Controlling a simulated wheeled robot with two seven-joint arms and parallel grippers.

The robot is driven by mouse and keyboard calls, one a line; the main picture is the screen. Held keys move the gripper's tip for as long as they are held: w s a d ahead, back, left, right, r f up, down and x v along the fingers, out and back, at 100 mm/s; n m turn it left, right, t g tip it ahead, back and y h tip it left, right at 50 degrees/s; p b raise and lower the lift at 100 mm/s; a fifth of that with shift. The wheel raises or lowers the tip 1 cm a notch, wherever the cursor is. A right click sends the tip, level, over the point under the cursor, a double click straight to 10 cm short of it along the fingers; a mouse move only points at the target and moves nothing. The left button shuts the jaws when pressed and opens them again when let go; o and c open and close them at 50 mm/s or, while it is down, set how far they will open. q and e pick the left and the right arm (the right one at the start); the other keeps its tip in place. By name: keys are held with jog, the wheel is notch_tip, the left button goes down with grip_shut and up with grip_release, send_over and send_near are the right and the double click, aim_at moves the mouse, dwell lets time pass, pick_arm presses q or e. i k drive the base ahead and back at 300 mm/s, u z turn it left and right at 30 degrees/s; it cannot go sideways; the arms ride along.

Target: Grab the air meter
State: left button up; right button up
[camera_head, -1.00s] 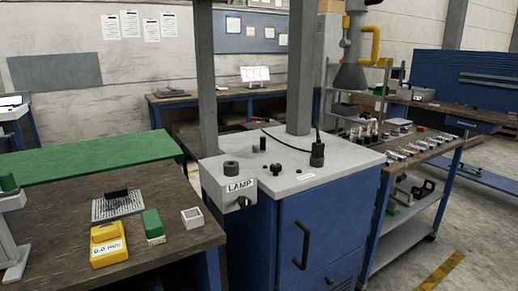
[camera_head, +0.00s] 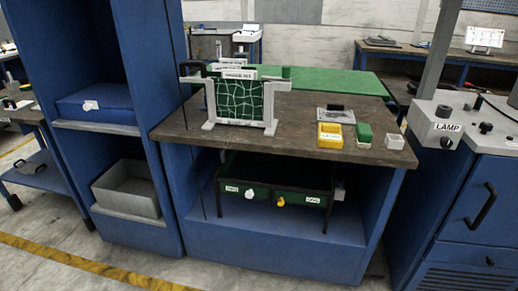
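The air meter looks to be the small yellow device (camera_head: 330,136) with a white label or display, lying on the dark worktop. It lies right of the middle of the head view, near the worktop's front edge. A green and white block (camera_head: 364,133) stands just to its right, and a dark grid piece (camera_head: 336,115) lies just behind it. Neither of my grippers is in view.
A white frame with a green patterned panel (camera_head: 240,103) stands left on the worktop (camera_head: 185,127). A small white box (camera_head: 394,141) is at its right end. Blue shelving (camera_head: 160,70) stands left, the LAMP cabinet (camera_head: 470,190) right. The floor in front is clear.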

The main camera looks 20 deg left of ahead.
aim_at(329, 135)
jog(key=z, duration=1.6)
jog(key=k, duration=0.15)
jog(key=u, duration=2.7)
jog(key=i, duration=0.85)
jog(key=z, duration=0.25)
